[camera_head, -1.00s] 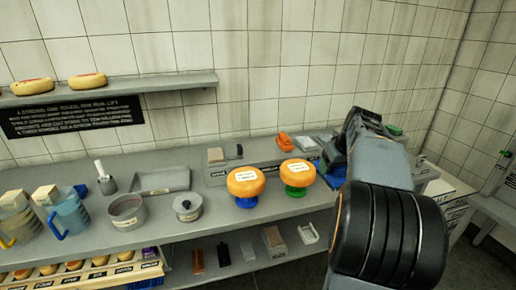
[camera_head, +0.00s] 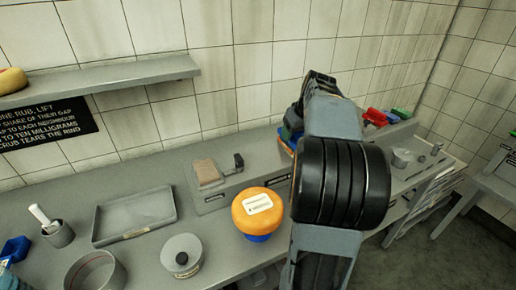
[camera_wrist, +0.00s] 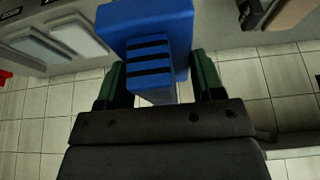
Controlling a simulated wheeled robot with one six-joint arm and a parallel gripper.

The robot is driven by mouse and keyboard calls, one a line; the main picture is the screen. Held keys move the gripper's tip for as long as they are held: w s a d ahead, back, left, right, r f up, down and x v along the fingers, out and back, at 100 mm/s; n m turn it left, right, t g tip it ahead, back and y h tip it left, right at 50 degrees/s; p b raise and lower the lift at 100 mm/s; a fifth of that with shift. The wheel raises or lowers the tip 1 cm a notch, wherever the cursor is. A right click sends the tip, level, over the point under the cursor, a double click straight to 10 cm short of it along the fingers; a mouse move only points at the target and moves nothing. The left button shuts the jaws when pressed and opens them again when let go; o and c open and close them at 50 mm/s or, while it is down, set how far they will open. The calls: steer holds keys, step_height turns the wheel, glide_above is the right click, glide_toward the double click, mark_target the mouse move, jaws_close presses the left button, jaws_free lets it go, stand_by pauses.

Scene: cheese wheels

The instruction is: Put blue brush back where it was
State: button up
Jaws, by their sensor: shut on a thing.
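The blue brush (camera_wrist: 150,45) is between the two green-lined fingers of my gripper (camera_wrist: 150,80) in the wrist view. The gripper is shut on it. In the head view a bit of blue, likely the brush (camera_head: 290,132), shows beside my gripper, near the raised back ledge. My arm hides most of the gripper and the ledge behind it. I cannot tell whether the brush touches the ledge.
An orange cheese wheel (camera_head: 258,205) on a blue stand is left of my arm. The raised ledge (camera_head: 225,195) bears a brown block (camera_head: 207,174) and a dark piece (camera_head: 239,161). A red brush (camera_head: 375,117) is right. A grey tray (camera_head: 135,213) is left.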

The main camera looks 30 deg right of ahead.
steer(key=w+f+p, duration=0.1)
steer(key=w+f, duration=0.2)
steer(key=w, duration=0.1)
steer(key=w+a+f+p, duration=0.1)
steer(key=w+f, duration=0.2)
steer(key=w, duration=0.1)
steer(key=w+a+f+p, duration=0.1)
steer(key=w+f, duration=0.2)
steer(key=w, duration=0.1)
steer(key=shift+w+p, duration=0.3)
steer(key=shift+w, duration=0.1)
steer(key=shift+s+x, duration=0.2)
steer(key=shift+x, duration=1)
steer(key=shift+a+f, duration=0.1)
steer(key=shift+f, duration=0.6)
steer(key=shift+f, duration=0.1)
steer(key=o, duration=0.9)
steer(key=shift+c, duration=0.2)
